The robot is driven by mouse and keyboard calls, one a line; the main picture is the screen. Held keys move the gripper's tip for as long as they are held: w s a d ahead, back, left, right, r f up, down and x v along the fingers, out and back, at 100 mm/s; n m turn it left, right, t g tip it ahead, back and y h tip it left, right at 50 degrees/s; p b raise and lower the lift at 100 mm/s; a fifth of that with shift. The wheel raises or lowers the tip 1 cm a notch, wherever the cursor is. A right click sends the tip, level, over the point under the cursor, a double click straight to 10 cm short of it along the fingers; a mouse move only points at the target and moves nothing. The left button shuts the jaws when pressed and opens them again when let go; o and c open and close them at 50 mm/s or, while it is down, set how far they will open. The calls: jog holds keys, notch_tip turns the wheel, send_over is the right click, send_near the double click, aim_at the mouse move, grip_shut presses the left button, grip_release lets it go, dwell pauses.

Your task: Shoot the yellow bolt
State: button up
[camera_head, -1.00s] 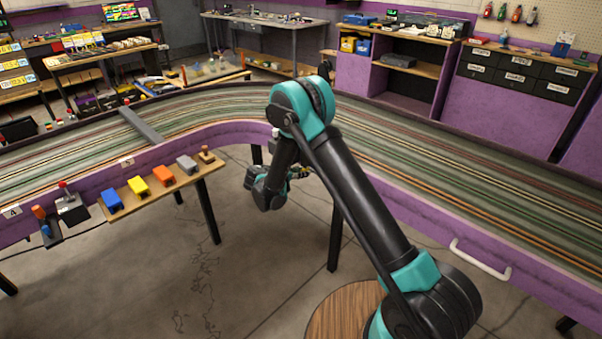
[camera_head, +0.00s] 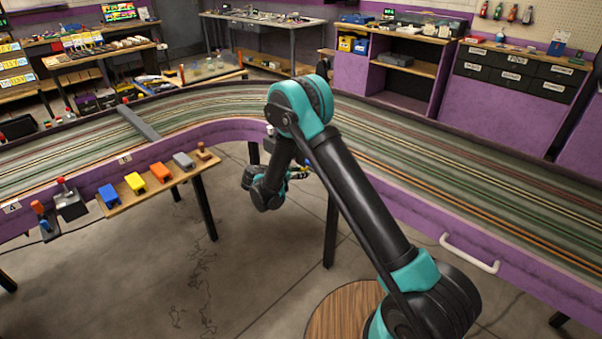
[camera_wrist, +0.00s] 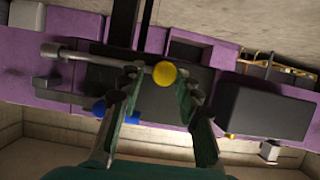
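A round yellow knob (camera_wrist: 164,73), which looks like the yellow bolt's end, shows in the wrist view against a dark plate on a purple panel. A grey rod (camera_wrist: 85,57) lies to its left, roughly in line with it; I cannot tell whether they join. My gripper (camera_wrist: 160,84) is open, with one finger on each side of the knob in the picture. I cannot tell whether either finger touches it. In the head view my gripper (camera_head: 299,173) is small beside the track's purple side wall, and the yellow knob cannot be made out there.
A blue knob (camera_wrist: 100,108) and a dark box (camera_wrist: 265,110) lie close to the fingers. In the head view, a wooden shelf (camera_head: 122,206) carries blue, yellow, orange and grey blocks at the left. A white handle (camera_head: 470,254) is on the purple wall. The floor below is open.

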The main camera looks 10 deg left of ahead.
jog(key=v, duration=1.1)
jog(key=shift+s, duration=0.1)
jog(key=s+d+r+n+g+y, duration=0.1)
jog(key=s+d+r+g, duration=0.1)
jog(key=d, duration=0.6)
jog(key=s+d+r+n+g+y, duration=0.1)
jog(key=d+r+n, duration=0.15)
jog(key=d, duration=0.55)
jog(key=s+d+r+g, duration=0.2)
jog(key=d+r, duration=0.1)
jog(key=d, duration=0.6)
jog(key=s+d+n+y, duration=0.1)
jog(key=s+d+y, duration=0.1)
jog(key=s, duration=0.5)
jog(key=s+d+f+n+g+y, duration=0.1)
jog(key=s+d+y, duration=0.1)
jog(key=s+d, duration=0.3)
jog(key=s+d+n+y, duration=0.2)
jog(key=s+d, duration=0.2)
jog(key=s, duration=0.7)
jog(key=shift+s+f, duration=0.25)
jog(key=shift+f, duration=0.05)
jog(key=shift+d, duration=0.15)
